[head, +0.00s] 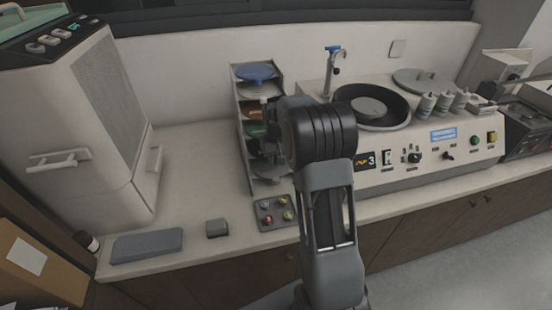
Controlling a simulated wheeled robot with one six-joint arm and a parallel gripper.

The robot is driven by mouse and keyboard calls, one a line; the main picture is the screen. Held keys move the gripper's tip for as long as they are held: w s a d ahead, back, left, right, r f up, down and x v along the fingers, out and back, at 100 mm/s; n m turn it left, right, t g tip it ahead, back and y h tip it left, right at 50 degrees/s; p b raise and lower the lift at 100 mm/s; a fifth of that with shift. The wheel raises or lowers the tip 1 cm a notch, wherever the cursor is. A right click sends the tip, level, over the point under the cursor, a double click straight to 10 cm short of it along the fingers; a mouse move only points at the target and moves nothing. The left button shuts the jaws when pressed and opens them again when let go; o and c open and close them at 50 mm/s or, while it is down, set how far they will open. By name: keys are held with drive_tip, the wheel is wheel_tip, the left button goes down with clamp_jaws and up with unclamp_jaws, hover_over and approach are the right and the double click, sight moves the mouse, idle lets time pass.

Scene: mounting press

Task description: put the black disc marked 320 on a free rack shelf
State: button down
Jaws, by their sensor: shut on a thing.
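The rack (241,117) is a narrow grey upright frame with several shelves, on the counter left of the arm. A blue disc (256,72) lies on its top shelf. A reddish-brown disc (251,110) and a green disc (254,130) show on shelves below. A dark disc-like shape (262,147) shows lower, partly behind my arm; no 320 mark is readable. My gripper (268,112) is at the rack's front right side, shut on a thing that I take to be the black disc. My wrist hides most of the jaws and the held thing.
A polishing machine (430,150) with a black bowl stands to the right. A tall cabinet machine (75,130) stands left. Counter between is clear.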

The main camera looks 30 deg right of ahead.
drive_tip(key=c, duration=0.8)
unclamp_jaws()
wheel_tip(320, 180, up, 14)
drive_tip(key=shift+f, duration=0.1)
drive_tip(key=shift+w, duration=0.1)
idle(0.3)
drive_tip(key=s+a+f+t, duration=0.1)
drive_tip(key=s+a, duration=0.3)
drive_tip(key=s, duration=0.3)
drive_tip(key=s+a+f+t, duration=0.1)
drive_tip(key=s+a, duration=0.2)
drive_tip(key=s, duration=0.5)
drive_tip(key=s+a+f+n+t, duration=0.1)
drive_tip(key=s+a+t, duration=0.1)
drive_tip(key=s+a, duration=0.2)
drive_tip(key=shift+s+a+f, duration=0.15)
drive_tip(key=shift+s+f, duration=0.05)
drive_tip(key=shift+s, duration=0.75)
drive_tip(key=shift+s+a+f, duration=0.15)
drive_tip(key=shift+s, duration=0.8)
